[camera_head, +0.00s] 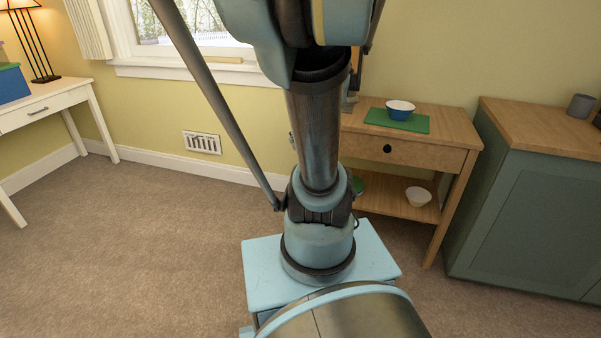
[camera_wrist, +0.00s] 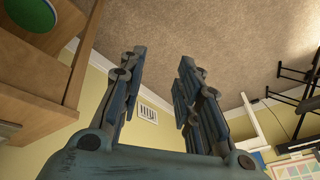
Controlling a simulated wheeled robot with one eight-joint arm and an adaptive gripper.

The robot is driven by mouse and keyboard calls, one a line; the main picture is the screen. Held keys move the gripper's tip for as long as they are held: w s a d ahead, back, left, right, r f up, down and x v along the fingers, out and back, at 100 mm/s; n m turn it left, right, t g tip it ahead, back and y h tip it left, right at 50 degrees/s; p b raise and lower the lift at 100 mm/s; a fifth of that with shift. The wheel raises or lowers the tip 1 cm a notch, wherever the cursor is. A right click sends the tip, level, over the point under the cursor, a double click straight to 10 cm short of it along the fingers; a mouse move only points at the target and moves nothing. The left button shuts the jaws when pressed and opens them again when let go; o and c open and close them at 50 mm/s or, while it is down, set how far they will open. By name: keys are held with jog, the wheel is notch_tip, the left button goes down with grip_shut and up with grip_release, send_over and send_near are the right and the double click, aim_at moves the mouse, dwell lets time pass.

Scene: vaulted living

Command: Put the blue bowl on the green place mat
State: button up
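The blue bowl (camera_head: 400,112), white inside, sits upright on the green place mat (camera_head: 379,118). The mat lies flat on top of the small wooden table (camera_head: 455,128) by the wall. In the wrist view my gripper (camera_wrist: 162,60) has its two fingers spread wide with nothing between them. Carpet and wall show beyond the fingers. My gripper is hidden in the head view, so its exact distance from the bowl cannot be told.
A white bowl (camera_head: 418,196) and a partly hidden green item (camera_head: 358,185) are on the table's lower shelf. A green cabinet (camera_head: 530,215) with a grey cup (camera_head: 581,105) stands at right. A white desk (camera_head: 50,104) stands left. Open carpet lies between.

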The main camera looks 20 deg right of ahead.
jog(key=s+a+f+m+h, duration=0.1)
jog(key=s+f, duration=0.1)
jog(key=s, duration=0.3)
jog(key=s+a+f+m+g+h, duration=0.1)
jog(key=s+a+f, duration=0.1)
jog(key=s, duration=0.3)
jog(key=shift+s+f+h, duration=0.4)
jog(key=shift+f, duration=0.25)
jog(key=shift+w+f, duration=0.2)
jog(key=shift+w, duration=0.25)
